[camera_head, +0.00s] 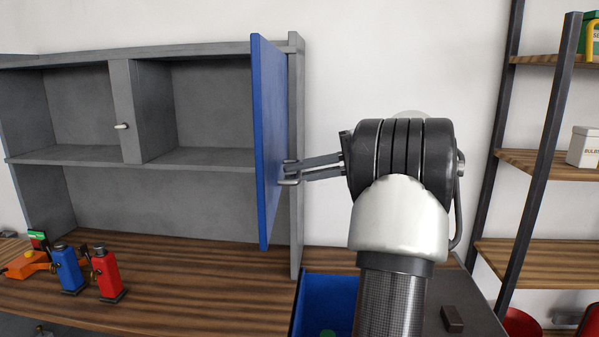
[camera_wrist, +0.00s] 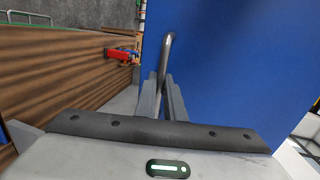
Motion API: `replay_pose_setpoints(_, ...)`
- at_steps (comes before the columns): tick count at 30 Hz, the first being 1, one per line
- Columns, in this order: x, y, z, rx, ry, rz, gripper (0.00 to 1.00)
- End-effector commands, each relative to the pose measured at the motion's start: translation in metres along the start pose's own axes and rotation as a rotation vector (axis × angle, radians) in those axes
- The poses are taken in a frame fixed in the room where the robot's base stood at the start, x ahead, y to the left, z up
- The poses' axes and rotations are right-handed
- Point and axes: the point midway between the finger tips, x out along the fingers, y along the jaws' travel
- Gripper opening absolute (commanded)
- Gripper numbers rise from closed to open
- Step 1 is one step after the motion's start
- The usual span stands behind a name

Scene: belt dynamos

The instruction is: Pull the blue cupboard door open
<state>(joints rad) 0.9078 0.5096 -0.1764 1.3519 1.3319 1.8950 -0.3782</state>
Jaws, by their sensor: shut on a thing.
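The blue cupboard door (camera_head: 268,140) stands swung out from the right end of the grey cupboard (camera_head: 120,157), seen nearly edge-on, and the right compartment behind it is exposed. In the wrist view the blue door (camera_wrist: 230,70) fills the right half. Its metal bar handle (camera_wrist: 167,52) runs down between my fingers. My gripper (camera_head: 291,175) reaches in from the right at the door's lower part and is shut on the handle. It also shows in the wrist view (camera_wrist: 166,85), with both fingers around the bar. The door's hinges are hidden.
A wooden worktop (camera_head: 190,275) lies below, with a blue dynamo (camera_head: 68,268), a red dynamo (camera_head: 107,273) and an orange item (camera_head: 27,264) at left. A blue bin (camera_head: 325,300) sits beneath my arm. A shelf rack (camera_head: 540,130) stands at right.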

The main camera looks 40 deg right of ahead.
Motion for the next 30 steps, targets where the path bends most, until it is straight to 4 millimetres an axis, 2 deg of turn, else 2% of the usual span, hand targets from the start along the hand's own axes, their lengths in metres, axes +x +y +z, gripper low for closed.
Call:
replay_pose_setpoints(4,0.000,-0.001,-0.001,-0.002,0.003,-0.001,0.00)
replay_pose_setpoints(5,0.000,-0.001,-0.001,-0.002,0.003,-0.001,0.14)
replay_pose_setpoints(6,0.000,-0.001,-0.001,-0.002,0.003,-0.001,0.17)
replay_pose_setpoints(17,-0.006,0.000,-0.001,0.000,0.003,0.000,0.17)
replay_pose_setpoints(23,-0.040,0.000,-0.001,-0.001,0.005,0.000,0.17)
replay_pose_setpoints(30,-0.097,-0.003,-0.001,-0.002,0.008,-0.003,0.17)
